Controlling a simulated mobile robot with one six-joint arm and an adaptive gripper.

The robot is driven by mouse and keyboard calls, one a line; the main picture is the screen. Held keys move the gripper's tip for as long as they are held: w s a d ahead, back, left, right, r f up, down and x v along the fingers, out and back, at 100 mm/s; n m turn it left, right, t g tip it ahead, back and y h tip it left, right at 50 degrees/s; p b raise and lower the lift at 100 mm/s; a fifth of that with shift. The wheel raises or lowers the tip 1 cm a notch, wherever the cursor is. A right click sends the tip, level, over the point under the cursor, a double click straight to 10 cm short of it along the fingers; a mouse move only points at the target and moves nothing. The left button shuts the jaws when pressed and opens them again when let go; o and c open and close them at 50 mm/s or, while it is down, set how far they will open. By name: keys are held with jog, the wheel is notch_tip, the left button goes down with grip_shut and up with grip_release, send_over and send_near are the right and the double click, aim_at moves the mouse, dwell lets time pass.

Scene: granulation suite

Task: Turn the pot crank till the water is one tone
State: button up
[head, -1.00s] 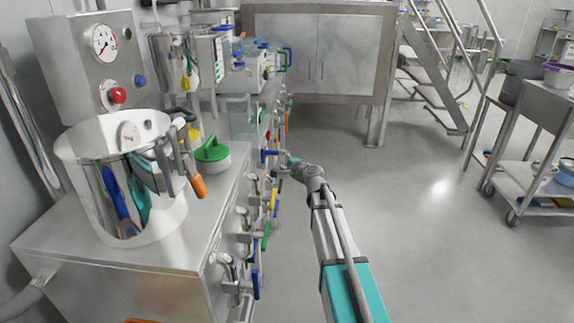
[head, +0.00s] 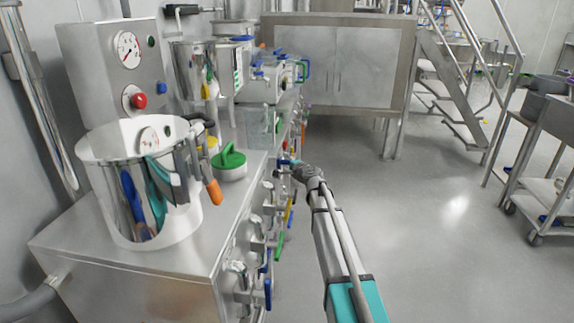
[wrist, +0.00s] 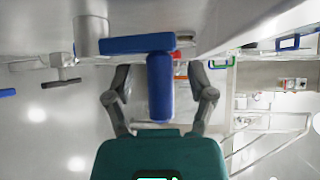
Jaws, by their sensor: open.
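A blue crank (wrist: 138,44) shows in the wrist view, with a flat bar on a grey hub and a rounded blue grip (wrist: 160,88) sticking out toward me. My gripper (wrist: 160,85) is open, one finger on each side of the grip, with gaps on both sides. In the head view my gripper (head: 298,168) is at the front side of the steel bench, beside the small blue crank (head: 286,162). Which vessel this crank belongs to cannot be told. No water is clearly visible.
A shiny steel pot (head: 120,215) stands on the bench (head: 150,265) at left, near a green-handled lid (head: 230,168) and a clear container (head: 262,125). Several coloured handles line the bench front. The floor (head: 430,250) at right is open; a cart (head: 550,190) stands beyond.

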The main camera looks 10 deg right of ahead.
jog(key=shift+c, duration=0.2)
grip_shut()
jog(key=shift+w, duration=0.15)
dwell(0.7)
jog(key=shift+w+d+f+b, duration=0.15)
jog(key=shift+w+d, duration=0.1)
jog(key=shift+w, duration=0.3)
jog(key=shift+w+d+f+b, duration=0.15)
jog(key=shift+w+d, duration=0.05)
jog(key=shift+w, duration=0.35)
jog(key=shift+w+d+f+b, duration=0.2)
jog(key=shift+w+f+b, duration=0.2)
jog(key=shift+w+b, duration=0.05)
jog(key=shift+w+d+f+b, duration=0.15)
jog(key=shift+w+f+b, duration=0.25)
jog(key=shift+w, duration=0.05)
jog(key=shift+f, duration=0.1)
